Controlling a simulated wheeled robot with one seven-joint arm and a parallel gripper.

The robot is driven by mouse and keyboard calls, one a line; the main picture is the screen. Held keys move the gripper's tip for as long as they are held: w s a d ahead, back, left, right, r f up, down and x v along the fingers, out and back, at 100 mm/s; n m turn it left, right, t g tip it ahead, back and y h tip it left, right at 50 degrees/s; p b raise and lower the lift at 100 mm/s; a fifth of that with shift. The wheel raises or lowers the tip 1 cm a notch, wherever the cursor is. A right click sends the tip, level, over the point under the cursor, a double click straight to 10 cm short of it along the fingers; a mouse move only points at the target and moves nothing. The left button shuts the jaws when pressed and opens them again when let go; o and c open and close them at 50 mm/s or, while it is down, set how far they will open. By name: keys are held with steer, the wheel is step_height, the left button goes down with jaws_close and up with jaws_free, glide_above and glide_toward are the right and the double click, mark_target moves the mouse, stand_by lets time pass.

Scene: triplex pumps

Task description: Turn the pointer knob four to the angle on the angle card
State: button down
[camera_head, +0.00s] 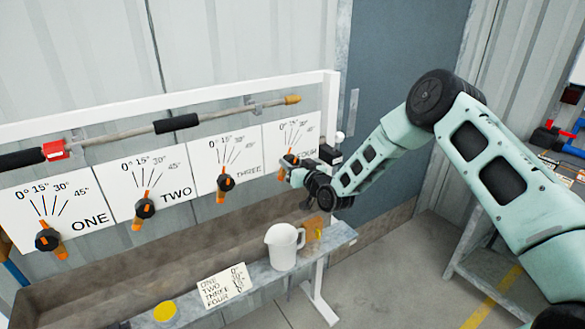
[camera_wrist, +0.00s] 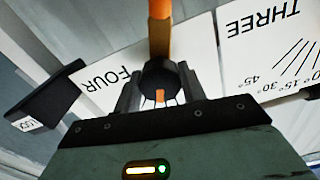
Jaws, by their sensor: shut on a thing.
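Pointer knob four (camera_head: 290,158) is on the plate marked FOUR (camera_head: 307,138), the rightmost of a row on the wall rail. My gripper (camera_head: 285,174) is at this knob and partly covers it. In the wrist view, my gripper (camera_wrist: 160,92) has a finger on each side of the dark round hub of knob four (camera_wrist: 158,74) and is shut on it. An orange bar sticks out from the hub towards the top of that view. The angle card (camera_head: 224,286) lies on the shelf and lists ONE to FOUR; its angle figures are too small to read surely.
Knobs one (camera_head: 47,240), two (camera_head: 145,208) and three (camera_head: 225,182) are to the left. A white jug (camera_head: 284,247) and a yellow disc (camera_head: 165,311) are on the shelf (camera_head: 262,277) below. A dark box (camera_wrist: 48,93) juts out beside plate four.

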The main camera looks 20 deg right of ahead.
steer(key=n+b, duration=0.2)
steer(key=b, duration=0.1)
steer(key=shift+f+n, duration=0.2)
steer(key=shift+n, duration=0.2)
steer(key=shift+r+n+b, duration=0.1)
steer(key=shift+n+b, duration=0.7)
steer(key=shift+b, duration=0.4)
steer(key=shift+r, duration=0.1)
steer(key=c, duration=0.8)
jaws_free()
steer(key=b+v, duration=0.4)
steer(key=v, duration=1.3)
steer(key=shift+s+b, duration=0.2)
steer(key=shift+b, duration=0.15)
